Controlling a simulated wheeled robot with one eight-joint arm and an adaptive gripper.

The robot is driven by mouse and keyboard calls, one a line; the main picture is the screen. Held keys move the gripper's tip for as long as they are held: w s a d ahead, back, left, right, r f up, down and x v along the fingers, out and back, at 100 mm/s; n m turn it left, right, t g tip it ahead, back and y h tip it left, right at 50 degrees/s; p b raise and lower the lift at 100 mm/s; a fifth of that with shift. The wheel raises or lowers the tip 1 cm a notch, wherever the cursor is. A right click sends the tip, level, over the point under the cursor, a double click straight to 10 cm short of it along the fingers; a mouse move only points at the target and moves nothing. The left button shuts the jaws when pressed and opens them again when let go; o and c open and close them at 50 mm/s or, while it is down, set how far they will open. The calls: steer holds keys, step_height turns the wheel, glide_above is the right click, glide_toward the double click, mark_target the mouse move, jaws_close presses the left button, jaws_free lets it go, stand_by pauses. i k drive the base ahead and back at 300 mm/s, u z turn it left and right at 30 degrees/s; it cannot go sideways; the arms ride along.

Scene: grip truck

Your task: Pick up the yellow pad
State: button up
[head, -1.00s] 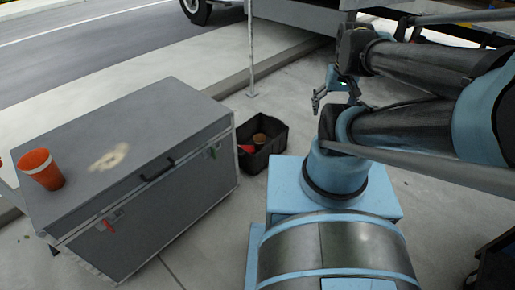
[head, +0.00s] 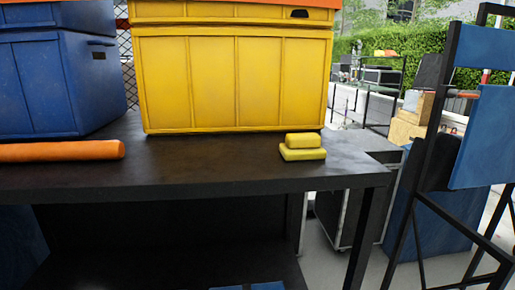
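The yellow pad (head: 302,154) lies on the dark table (head: 200,160) near its right end. It looks like a flat yellow slab with a smaller yellow block (head: 302,140) on top; I cannot tell whether they are one piece. It sits just in front of the right corner of a large yellow crate. My gripper is not in the head view now, so its state and its distance from the pad are hidden.
A yellow crate (head: 235,80) and a blue crate (head: 60,80) stand on the table. An orange roll (head: 60,151) lies at the left. A black frame with a blue panel (head: 485,140) stands at the right. The tabletop front is mostly clear.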

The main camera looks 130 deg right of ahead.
mark_target(297, 147)
steer(key=u, duration=5.2)
